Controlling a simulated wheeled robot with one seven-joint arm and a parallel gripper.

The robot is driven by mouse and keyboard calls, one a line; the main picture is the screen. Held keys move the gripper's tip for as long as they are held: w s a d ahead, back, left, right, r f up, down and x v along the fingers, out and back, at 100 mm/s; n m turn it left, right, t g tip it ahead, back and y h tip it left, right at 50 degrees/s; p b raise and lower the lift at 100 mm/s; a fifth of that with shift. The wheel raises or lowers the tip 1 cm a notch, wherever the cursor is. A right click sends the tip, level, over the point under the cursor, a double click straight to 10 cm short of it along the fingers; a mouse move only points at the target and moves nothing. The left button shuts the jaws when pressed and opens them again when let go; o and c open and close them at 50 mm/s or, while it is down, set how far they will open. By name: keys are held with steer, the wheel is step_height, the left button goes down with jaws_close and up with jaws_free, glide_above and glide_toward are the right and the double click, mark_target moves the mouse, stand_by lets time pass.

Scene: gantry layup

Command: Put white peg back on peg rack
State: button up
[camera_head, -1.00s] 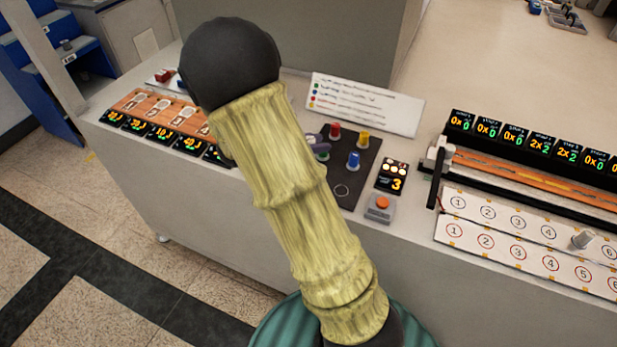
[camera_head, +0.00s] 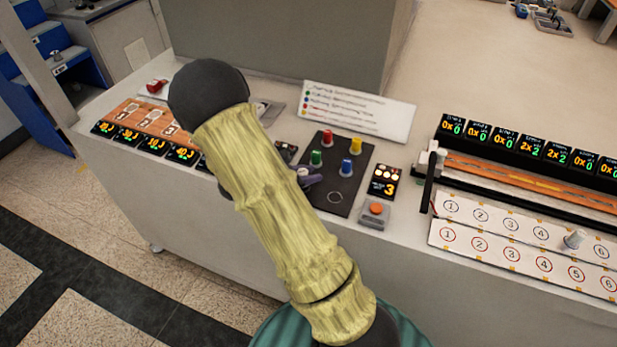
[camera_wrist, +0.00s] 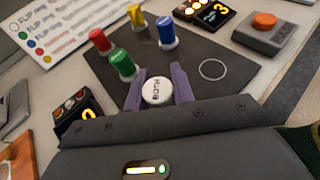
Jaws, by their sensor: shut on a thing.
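The peg rack (camera_head: 349,188) is a dark board on the counter with red, yellow, green and blue pegs standing on it. A bare white ring (camera_head: 335,198) marks its near part, and the ring also shows in the wrist view (camera_wrist: 212,69). My gripper (camera_wrist: 158,88) has purple fingers shut on the white peg (camera_wrist: 157,91), whose round top carries the letters "BOTH". In the wrist view the peg is left of the ring, close to the green peg. In the head view my gripper (camera_head: 306,180) is at the rack's left edge, partly behind my arm. The peg's lower end is hidden.
An orange button box (camera_head: 375,213) and a small display (camera_head: 384,181) stand right of the rack. A white legend sign (camera_head: 357,110) lies behind it. Numbered strips (camera_head: 520,245) at right bear another pale peg (camera_head: 574,239). A wooden card panel (camera_head: 145,117) is at left.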

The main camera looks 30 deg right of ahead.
steer(key=shift+f, duration=0.85)
steer(key=shift+f, duration=0.2)
steer(key=o, duration=1)
steer(key=shift+r, duration=0.1)
steer(key=shift+r, duration=0.15)
steer(key=b+v, duration=0.1)
steer(key=v, duration=1.1)
steer(key=shift+s, duration=0.1)
